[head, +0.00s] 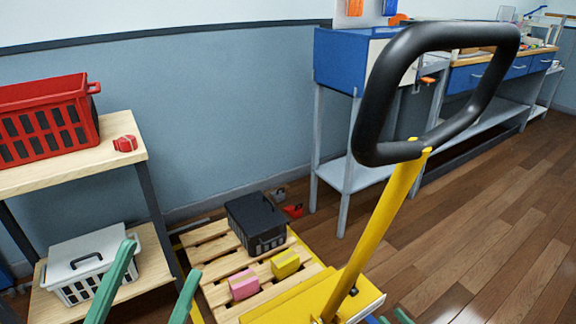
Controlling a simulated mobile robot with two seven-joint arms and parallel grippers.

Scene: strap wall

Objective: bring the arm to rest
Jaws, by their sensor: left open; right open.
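My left gripper (162,259) shows at the lower left as two green fingers. They are spread apart with nothing between them, in front of the lower shelf and the pallet. My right gripper (388,318) shows only as green and blue tips at the bottom edge, right of the yellow pallet truck base. It is open; the rest of it is out of frame. The arms themselves are hidden below the picture.
A yellow pallet truck handle (375,235) with a black loop grip (365,120) rises between the grippers. A wooden pallet (210,250) holds a black crate (255,222), pink (244,284) and yellow blocks (285,263). A shelf (125,155) stands left. Floor at right is clear.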

